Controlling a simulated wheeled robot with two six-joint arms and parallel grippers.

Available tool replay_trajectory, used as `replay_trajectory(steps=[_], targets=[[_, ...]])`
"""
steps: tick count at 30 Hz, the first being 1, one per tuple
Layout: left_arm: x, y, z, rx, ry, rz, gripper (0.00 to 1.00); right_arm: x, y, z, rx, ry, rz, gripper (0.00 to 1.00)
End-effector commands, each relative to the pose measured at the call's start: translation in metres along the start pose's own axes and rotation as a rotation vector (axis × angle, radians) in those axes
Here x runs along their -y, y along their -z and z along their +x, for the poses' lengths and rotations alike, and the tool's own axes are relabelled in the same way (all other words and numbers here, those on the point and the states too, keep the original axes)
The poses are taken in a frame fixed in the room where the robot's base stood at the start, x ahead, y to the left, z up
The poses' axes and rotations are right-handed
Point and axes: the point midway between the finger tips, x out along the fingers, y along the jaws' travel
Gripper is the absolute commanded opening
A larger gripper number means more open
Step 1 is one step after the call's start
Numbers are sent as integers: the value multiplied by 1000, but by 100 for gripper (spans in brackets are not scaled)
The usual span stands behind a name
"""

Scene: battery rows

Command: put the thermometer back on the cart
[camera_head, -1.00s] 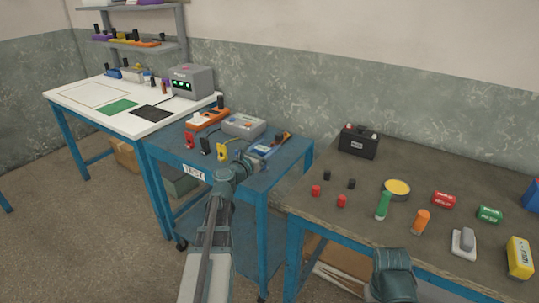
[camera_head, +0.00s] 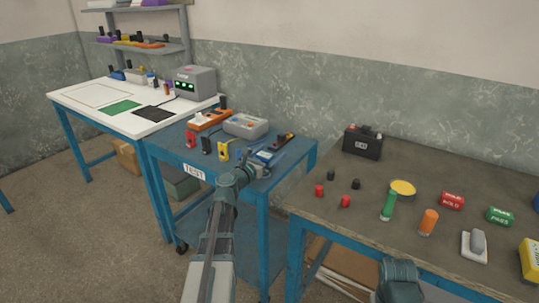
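The blue cart (camera_head: 183,160) with the TEST label stands in the middle. A slim dark and orange item (camera_head: 284,141) lies near its right rear edge; it may be the thermometer, but it is too small to be sure. My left gripper (camera_head: 264,158) is low over the right front part of the cart top, close in front of that item and beside a blue item partly hidden by it. I cannot tell whether its fingers are open or hold anything. My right gripper is not in view; only part of my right arm shows at the bottom.
On the cart are a grey box (camera_head: 246,125), an orange tool (camera_head: 210,120) and red, black and yellow clips (camera_head: 223,151). A brown table (camera_head: 430,187) on the right holds a black battery (camera_head: 362,142) and several cells. A white table (camera_head: 90,93) stands left.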

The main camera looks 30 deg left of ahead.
Motion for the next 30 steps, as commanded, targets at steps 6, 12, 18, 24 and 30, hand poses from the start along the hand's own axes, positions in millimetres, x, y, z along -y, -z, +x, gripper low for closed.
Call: replay_trajectory(steps=[6, 12, 18, 24, 30], targets=[[0, -2, 0, 0, 0, 0, 100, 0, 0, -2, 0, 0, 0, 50], [2, -3, -25, 0, -1, 0, 100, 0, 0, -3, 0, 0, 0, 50], [2, -3, -68, 0, -3, 0, 100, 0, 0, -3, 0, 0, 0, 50], [1, -3, -101, 0, -3, 0, 100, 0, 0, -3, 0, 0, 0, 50], [0, -3, -118, 0, -1, 0, 100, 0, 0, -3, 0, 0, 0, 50]])
